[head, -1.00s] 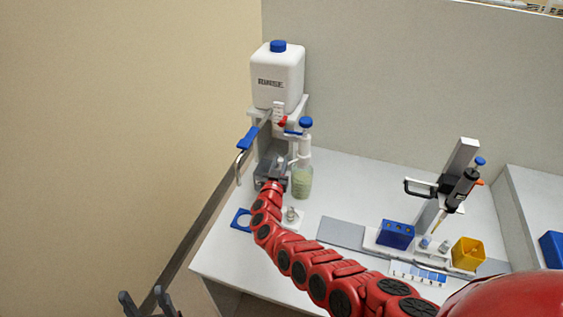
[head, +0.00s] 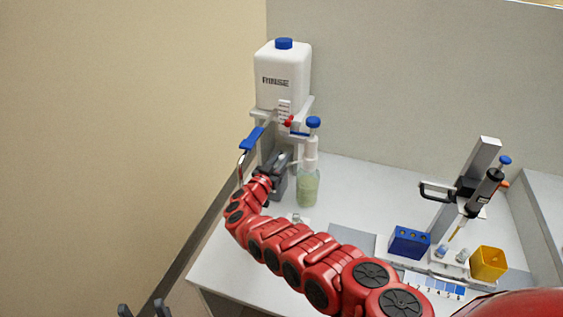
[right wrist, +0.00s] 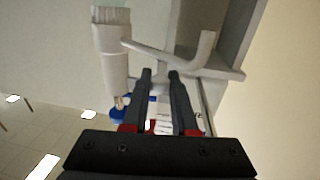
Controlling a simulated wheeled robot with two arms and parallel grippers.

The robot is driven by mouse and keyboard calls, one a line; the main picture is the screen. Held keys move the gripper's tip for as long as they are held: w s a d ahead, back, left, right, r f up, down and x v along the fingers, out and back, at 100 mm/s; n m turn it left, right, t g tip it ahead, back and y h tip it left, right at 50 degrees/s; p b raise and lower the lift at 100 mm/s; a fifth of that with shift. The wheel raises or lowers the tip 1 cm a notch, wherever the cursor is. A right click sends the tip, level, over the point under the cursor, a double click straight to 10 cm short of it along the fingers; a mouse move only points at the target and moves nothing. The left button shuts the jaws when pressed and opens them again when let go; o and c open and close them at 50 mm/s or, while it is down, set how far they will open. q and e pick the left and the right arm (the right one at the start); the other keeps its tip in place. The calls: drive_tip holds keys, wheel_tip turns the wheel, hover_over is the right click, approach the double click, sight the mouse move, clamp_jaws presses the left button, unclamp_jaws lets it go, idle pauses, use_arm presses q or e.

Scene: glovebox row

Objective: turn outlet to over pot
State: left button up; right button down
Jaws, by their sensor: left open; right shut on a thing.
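The dispenser bottle (head: 308,187) with pale green contents and a blue top stands below the white tank in the head view. Its white body shows upside down in the right wrist view (right wrist: 115,62), with the bent white outlet tube (right wrist: 206,48) running to the right. My right gripper (head: 283,163) is beside the bottle; in the right wrist view its fingers (right wrist: 159,74) are shut on the outlet tube. A small light piece (head: 297,217), possibly the pot, is mostly hidden behind my right arm. My left gripper (head: 143,308) is open and empty at the lower left edge.
The white tank (head: 281,84) sits on a stand, with a blue-handled lever (head: 252,139) to its left. A pipette stand (head: 475,175), blue rack (head: 409,242) and yellow bin (head: 488,263) are at the right. The table back (head: 370,185) is clear.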

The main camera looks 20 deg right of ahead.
drive_tip(key=shift+f, duration=0.1)
drive_tip(key=c, duration=0.7)
unclamp_jaws()
drive_tip(key=shift+s, duration=0.1)
drive_tip(key=p+v, duration=0.1)
drive_tip(key=v, duration=1.6)
drive_tip(key=shift+a, duration=0.15)
